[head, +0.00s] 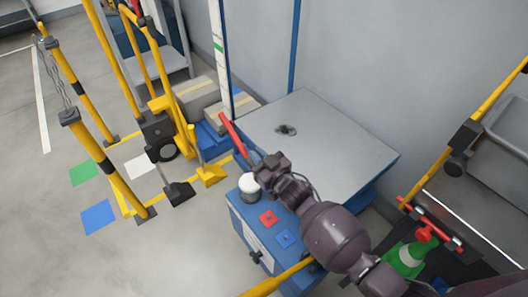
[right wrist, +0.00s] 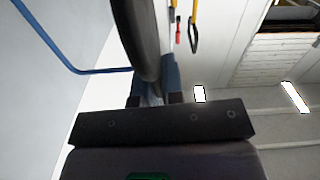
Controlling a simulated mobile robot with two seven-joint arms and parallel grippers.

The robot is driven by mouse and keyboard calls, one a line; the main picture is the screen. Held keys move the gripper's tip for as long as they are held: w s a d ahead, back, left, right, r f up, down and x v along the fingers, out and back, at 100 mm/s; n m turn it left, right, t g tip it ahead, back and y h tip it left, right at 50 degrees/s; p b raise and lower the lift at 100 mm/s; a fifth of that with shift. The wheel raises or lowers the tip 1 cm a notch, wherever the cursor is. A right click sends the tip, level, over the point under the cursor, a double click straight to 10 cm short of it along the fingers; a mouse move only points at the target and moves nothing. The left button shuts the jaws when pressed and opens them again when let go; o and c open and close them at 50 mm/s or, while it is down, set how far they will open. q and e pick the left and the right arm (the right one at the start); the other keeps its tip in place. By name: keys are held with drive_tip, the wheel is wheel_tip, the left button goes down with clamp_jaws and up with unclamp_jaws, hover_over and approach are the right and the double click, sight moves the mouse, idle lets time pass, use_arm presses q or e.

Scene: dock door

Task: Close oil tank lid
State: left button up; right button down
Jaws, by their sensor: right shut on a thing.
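A blue cabinet-like tank (head: 262,222) stands below centre in the head view, with a white round cap (head: 250,186) on top. A broad flat grey panel (head: 325,140) lies behind it, with a small dark fitting (head: 286,129) on it. My right gripper (head: 256,162) is just above and beside the white cap, at the panel's left edge. A red bar (head: 232,132) sticks out past its tip. In the right wrist view the jaws (right wrist: 153,95) are shut on a dark, curved-edged thing (right wrist: 138,35); I cannot tell whether it is the lid. My left gripper is out of view.
Yellow barriers (head: 98,155) and a yellow wheeled stand (head: 187,140) are at left. The floor at far left is clear.

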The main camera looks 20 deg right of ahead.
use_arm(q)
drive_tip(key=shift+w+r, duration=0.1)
use_arm(e)
drive_tip(key=shift+s+a+f, duration=0.25)
drive_tip(key=shift+s+a, duration=0.05)
drive_tip(key=shift+a, duration=0.35)
drive_tip(key=shift+f, duration=0.1)
drive_tip(key=c, duration=1.2)
unclamp_jaws()
drive_tip(key=shift+c, duration=0.2)
drive_tip(key=shift+r, duration=0.2)
use_arm(q)
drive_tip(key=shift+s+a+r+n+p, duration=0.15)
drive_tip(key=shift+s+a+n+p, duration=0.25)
drive_tip(key=shift+p, duration=0.95)
use_arm(e)
drive_tip(key=v, duration=1)
drive_tip(key=shift+s, duration=0.4)
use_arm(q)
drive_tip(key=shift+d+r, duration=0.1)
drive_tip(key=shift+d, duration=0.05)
use_arm(e)
drive_tip(key=shift+d, duration=0.15)
